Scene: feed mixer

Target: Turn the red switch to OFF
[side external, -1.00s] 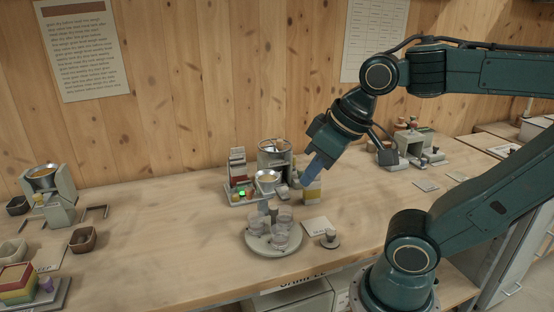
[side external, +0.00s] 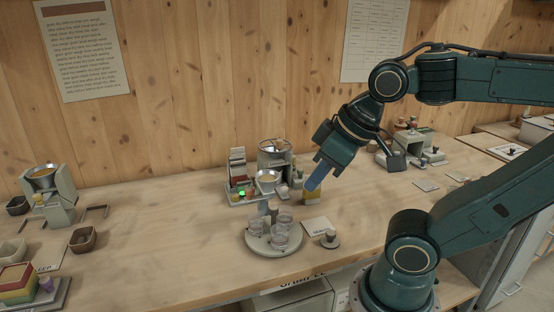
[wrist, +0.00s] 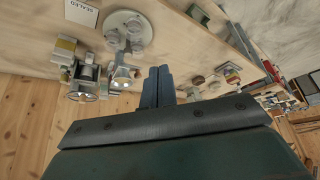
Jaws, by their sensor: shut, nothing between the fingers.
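The feed mixer (side external: 274,152) stands near the back wall in the side external view, with a small green lit lamp (side external: 242,193) at its front left. Small red and orange parts show around the lamp. They are too small to tell which is the red switch or how it is turned. My gripper (side external: 310,187) is to the right of the mixer, pointing down and left, with its blue fingers together and empty. The fingertips overlap a yellow-and-grey block in this view; I cannot tell if they touch it. In the wrist view the shut fingers (wrist: 160,70) point toward the bench.
A round tray (side external: 258,246) with several clear cups stands in front of the mixer. A small knobbed disc (side external: 330,240) and a white card (side external: 316,225) lie to its right. The yellow-and-grey block (side external: 308,197) is under my fingertips in the picture.

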